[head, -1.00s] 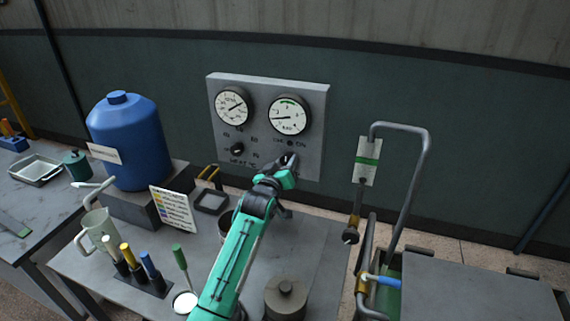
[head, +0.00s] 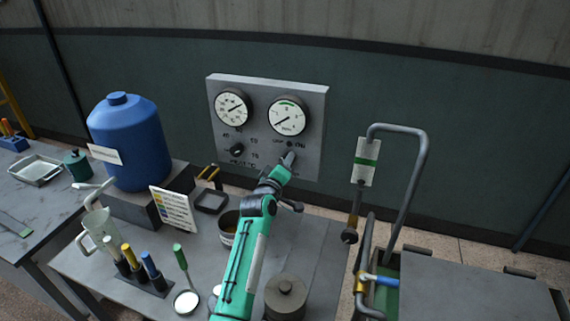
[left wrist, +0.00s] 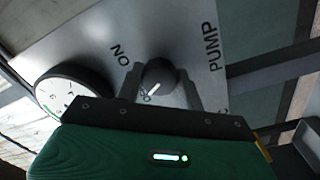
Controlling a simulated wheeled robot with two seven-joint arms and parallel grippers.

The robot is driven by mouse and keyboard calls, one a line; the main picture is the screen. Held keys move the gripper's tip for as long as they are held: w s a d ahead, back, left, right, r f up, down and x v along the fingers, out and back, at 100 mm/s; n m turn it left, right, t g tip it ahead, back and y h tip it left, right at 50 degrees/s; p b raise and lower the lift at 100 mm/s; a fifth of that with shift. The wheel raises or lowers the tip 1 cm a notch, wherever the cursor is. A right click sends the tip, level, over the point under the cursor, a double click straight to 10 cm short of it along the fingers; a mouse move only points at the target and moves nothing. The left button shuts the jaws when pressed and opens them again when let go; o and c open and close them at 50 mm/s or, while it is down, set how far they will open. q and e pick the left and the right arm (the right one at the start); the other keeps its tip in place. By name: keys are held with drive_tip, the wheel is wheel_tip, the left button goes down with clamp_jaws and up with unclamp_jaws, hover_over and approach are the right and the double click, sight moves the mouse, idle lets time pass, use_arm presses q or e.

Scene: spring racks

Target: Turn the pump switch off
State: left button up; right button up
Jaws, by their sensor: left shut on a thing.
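The pump switch is a dark round knob with a white pointer line, on the grey panel; it shows in the left wrist view (left wrist: 158,74). Its white line points toward the partly hidden "OFF" lettering, away from "ON". The word "PUMP" stands beside it on the panel. My left gripper (head: 288,160) reaches up to the lower right of the panel (head: 265,160). Its fingers are shut on the knob, one on each side, and mostly hide it in the head view. My right gripper is not in view.
Two dial gauges, left (head: 232,106) and right (head: 288,117), and a second knob (head: 237,149) are on the panel. Below, the bench holds a pot (head: 229,224), a lidded grey jar (head: 285,298) and a blue drum (head: 130,142). A bent pipe (head: 411,190) rises at right.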

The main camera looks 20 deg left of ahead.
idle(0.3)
use_arm(q)
drive_tip(key=o, duration=1)
drive_tip(key=shift+s, duration=0.1)
drive_tip(key=s+b, duration=0.1)
drive_tip(key=s, duration=0.3)
drive_tip(key=s+b, duration=0.1)
drive_tip(key=s, duration=0.4)
drive_tip(key=s+b, duration=0.2)
drive_tip(key=s, duration=0.2)
drive_tip(key=shift+s+a+f, duration=0.1)
drive_tip(key=shift+s+a, duration=0.2)
drive_tip(key=shift+a, duration=0.05)
drive_tip(key=shift+f, duration=0.1)
